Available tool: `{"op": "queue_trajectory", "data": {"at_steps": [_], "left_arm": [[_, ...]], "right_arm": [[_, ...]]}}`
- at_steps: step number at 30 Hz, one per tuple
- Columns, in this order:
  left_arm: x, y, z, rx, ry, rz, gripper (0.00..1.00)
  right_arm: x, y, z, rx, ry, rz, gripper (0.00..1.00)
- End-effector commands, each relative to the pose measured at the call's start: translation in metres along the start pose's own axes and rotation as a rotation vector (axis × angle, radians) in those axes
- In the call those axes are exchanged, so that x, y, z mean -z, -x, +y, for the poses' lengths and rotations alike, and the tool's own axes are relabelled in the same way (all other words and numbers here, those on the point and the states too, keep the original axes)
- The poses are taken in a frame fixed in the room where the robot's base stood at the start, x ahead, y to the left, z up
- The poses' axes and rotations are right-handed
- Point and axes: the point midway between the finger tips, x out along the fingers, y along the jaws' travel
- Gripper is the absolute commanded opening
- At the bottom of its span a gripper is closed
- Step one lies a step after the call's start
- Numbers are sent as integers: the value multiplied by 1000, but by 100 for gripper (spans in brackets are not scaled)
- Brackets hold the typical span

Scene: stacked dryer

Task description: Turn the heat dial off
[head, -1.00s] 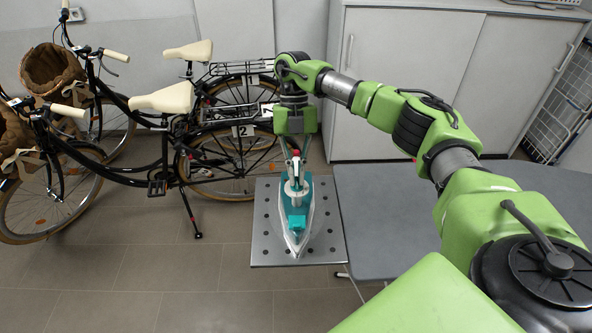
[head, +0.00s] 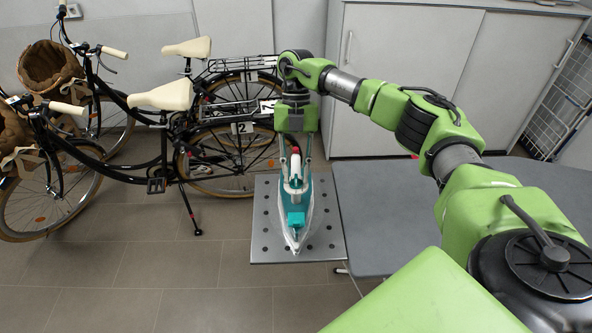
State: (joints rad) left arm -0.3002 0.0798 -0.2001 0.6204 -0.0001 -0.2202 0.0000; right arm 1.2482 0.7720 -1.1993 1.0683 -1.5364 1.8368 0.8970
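A teal and white iron (head: 296,219) lies on a perforated grey plate (head: 264,245), its pointed tip towards me. A white upright part with a reddish top rises from its far half. I cannot make out the heat dial or its setting at this size. My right gripper (head: 295,181) points down over the far half of the iron. Its two thin fingers are spread, one on each side of the white part. I cannot tell whether they touch the iron. My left gripper is not in view.
A grey table (head: 385,235) adjoins the plate on the right, under my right arm. Two black bicycles (head: 150,150) stand close behind and left of the plate. White sliding-door cabinets (head: 405,85) stand at the back. The floor at lower left is clear.

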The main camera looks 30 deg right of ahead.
Motion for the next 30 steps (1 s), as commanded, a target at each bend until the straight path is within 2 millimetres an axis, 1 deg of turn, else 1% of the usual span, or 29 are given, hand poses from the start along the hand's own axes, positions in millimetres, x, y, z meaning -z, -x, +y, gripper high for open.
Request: {"op": "queue_trajectory", "data": {"at_steps": [5, 8, 11, 18, 21, 27, 30], "left_arm": [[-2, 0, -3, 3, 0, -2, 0], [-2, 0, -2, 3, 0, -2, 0], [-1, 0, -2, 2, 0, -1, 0], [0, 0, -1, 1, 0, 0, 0], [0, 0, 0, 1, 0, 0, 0], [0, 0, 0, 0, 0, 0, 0], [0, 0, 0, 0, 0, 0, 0]], "right_arm": [[0, 1, 0, -1, 1, 0, 23], [0, 8, 1, -2, 1, -3, 23], [0, 23, 1, -3, 0, -3, 23], [-1, 76, 2, -4, 0, -3, 23], [0, 96, 1, -3, 0, -1, 23], [-1, 115, 0, 0, -1, 0, 23], [0, 119, 0, 0, 1, 0, 23]]}}
